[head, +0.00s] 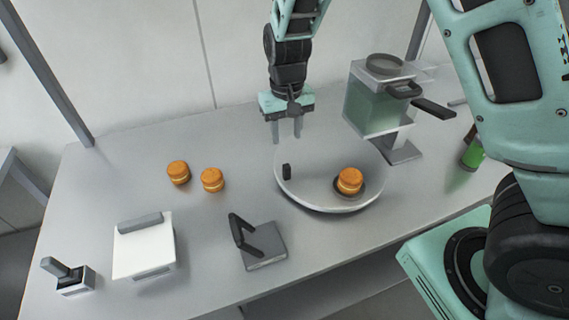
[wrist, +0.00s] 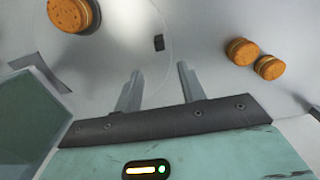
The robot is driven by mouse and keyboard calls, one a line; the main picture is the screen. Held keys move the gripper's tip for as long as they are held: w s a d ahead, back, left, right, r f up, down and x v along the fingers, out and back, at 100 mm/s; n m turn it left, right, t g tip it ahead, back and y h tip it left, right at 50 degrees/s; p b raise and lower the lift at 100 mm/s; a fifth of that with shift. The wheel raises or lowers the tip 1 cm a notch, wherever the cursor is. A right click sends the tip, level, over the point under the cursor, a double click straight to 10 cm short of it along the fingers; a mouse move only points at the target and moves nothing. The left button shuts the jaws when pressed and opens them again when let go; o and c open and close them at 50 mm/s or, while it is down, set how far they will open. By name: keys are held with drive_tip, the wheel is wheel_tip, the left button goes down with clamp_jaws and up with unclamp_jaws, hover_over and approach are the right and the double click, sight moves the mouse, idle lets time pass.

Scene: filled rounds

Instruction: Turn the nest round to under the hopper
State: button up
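The grey turntable (head: 318,192) stands on the table, with a small dark upright peg (head: 286,171) near its left edge. An orange-brown round (head: 350,181) sits in the dark nest (head: 365,195) at the disc's front right, away from the hopper. The hopper (head: 375,108), a greenish clear box with a lid and dark handle, stands behind the disc to the right. My gripper (head: 287,132) points down near the disc's back left edge, fingers apart and empty. In the wrist view, the peg (wrist: 158,42) shows beyond and between the fingertips (wrist: 160,70), apart from them.
Two loose rounds (head: 178,172) (head: 212,179) lie left of the disc. A hinged dark press (head: 262,246), a white box (head: 144,250) and a small lever switch (head: 68,275) stand in front. A green bottle (head: 472,154) is at right. Table space is clear behind the loose rounds.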

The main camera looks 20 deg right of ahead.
sight(287, 166)
wheel_tip(287, 166, down, 13)
drive_tip(key=shift+r+p, duration=0.15)
drive_tip(key=shift+p, duration=1.1)
clamp_jaws()
